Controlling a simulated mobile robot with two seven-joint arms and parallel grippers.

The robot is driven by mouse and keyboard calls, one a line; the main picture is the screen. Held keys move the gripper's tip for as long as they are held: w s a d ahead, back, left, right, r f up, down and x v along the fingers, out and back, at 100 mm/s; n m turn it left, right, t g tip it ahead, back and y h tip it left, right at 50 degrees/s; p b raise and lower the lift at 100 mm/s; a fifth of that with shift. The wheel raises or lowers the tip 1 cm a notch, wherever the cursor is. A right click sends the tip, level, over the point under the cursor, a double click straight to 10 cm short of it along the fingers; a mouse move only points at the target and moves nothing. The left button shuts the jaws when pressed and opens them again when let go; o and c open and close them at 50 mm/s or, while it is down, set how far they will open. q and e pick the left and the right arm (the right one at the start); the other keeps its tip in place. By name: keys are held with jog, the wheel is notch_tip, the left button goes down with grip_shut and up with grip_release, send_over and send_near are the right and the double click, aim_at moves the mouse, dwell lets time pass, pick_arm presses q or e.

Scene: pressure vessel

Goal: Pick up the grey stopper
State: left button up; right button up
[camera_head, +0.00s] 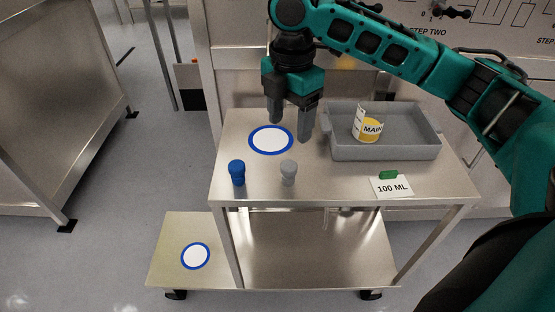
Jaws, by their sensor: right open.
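The grey stopper (288,172) stands upright on the metal table's top, near its front edge. A similar blue stopper (237,172) stands to its left. My right gripper (290,128) points down above the table, behind the grey stopper in the picture and in front of the right part of the blue-ringed circle. Its two fingers are apart with nothing between them, and it does not touch the grey stopper. My left gripper is not in view.
The metal table (335,187) holds a grey tray (385,153) with a labelled yellow-and-white container (368,128). A "100 ML" card (392,188) with a green holder stands at front right. A blue-ringed white circle (270,140) marks the table. A lower platform (170,245) has another circle.

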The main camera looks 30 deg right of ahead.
aim_at(289, 165)
jog(key=f, duration=0.2)
jog(key=f+b, duration=0.1)
jog(key=f, duration=0.3)
jog(key=shift+s+f, duration=0.1)
jog(key=shift+s, duration=0.15)
jog(key=shift+f+b, duration=0.35)
jog(key=shift+f, duration=0.25)
jog(key=f, duration=0.2)
jog(key=f+b, duration=0.1)
jog(key=f, duration=0.1)
jog(key=shift+s+a+f+b, duration=0.2)
jog(key=shift+f+b, duration=0.1)
jog(key=shift+f, duration=0.3)
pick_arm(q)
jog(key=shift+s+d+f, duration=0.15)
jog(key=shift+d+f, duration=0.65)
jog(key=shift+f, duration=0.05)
